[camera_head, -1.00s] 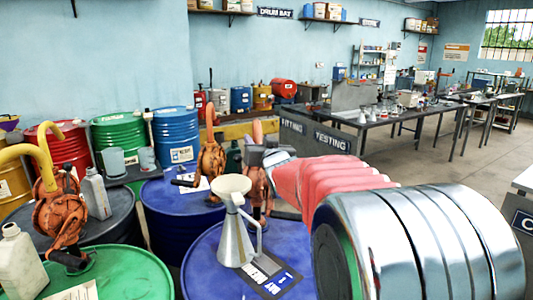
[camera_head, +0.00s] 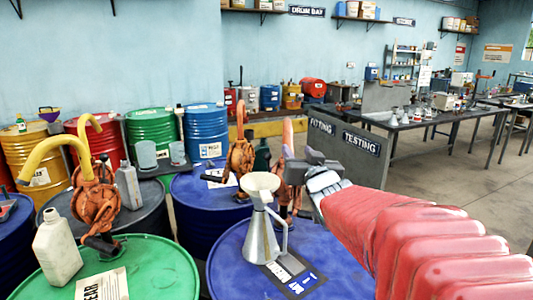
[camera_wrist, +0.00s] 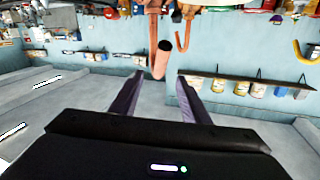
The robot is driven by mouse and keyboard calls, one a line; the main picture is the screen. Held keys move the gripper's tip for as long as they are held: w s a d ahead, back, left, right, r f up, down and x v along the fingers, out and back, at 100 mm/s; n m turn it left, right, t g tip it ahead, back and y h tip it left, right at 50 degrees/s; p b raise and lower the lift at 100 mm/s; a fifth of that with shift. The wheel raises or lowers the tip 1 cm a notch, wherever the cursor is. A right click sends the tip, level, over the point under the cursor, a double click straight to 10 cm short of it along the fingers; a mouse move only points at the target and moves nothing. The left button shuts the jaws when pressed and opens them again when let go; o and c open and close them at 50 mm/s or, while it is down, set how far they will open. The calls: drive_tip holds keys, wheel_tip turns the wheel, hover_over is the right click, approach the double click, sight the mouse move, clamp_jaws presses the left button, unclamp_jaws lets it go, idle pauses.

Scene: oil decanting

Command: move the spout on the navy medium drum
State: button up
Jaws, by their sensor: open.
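A blue drum (camera_head: 338,252) stands in front with a rotary pump (camera_head: 287,203) on its far side. The pump's salmon spout (camera_head: 288,138) rises and curves at the top. My gripper (camera_head: 290,168) is open, close beside this spout at the end of my arm. In the wrist view, an orange-brown pipe end (camera_wrist: 161,58) shows near the gap between my fingertips (camera_wrist: 158,80). I cannot tell how deep it lies between them. A second blue drum (camera_head: 200,205) behind carries another orange pump (camera_head: 240,155). Which blue drum is the navy medium one is unclear.
A metal funnel jug (camera_head: 262,235) and a label sheet stand on the front drum. A green drum (camera_head: 150,265) with a pale bottle (camera_head: 57,252) is at front left. A yellow-spouted pump (camera_head: 97,205) stands behind it. Open floor (camera_head: 470,195) lies to the right.

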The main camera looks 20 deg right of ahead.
drive_tip(key=shift+c, duration=0.5)
drive_tip(key=shift+s+a+f, duration=0.2)
drive_tip(key=shift+s+a, duration=0.05)
drive_tip(key=c, duration=0.3)
drive_tip(key=s+a+f+g, duration=0.2)
drive_tip(key=s+a+f, duration=0.1)
drive_tip(key=s, duration=0.1)
drive_tip(key=s+a+f+n+g+y, duration=0.1)
drive_tip(key=s+a+f+g, duration=0.1)
drive_tip(key=s+a+f, duration=0.2)
drive_tip(key=s+a+f+g, duration=0.3)
drive_tip(key=s+f, duration=0.1)
drive_tip(key=s, duration=0.1)
drive_tip(key=shift+a+f, duration=0.15)
drive_tip(key=shift+a, duration=0.25)
clamp_jaws()
drive_tip(key=s+a+f+n+g+y, duration=0.1)
drive_tip(key=s+a+f+g, duration=0.1)
drive_tip(key=s+a+f, duration=0.2)
drive_tip(key=s+a+f+n+g+y, duration=0.2)
drive_tip(key=s+a+f+g, duration=0.1)
drive_tip(key=s, duration=0.8)
drive_tip(key=shift+s+a+f, duration=0.3)
drive_tip(key=shift+a+f, duration=0.45)
drive_tip(key=shift+a, duration=0.2)
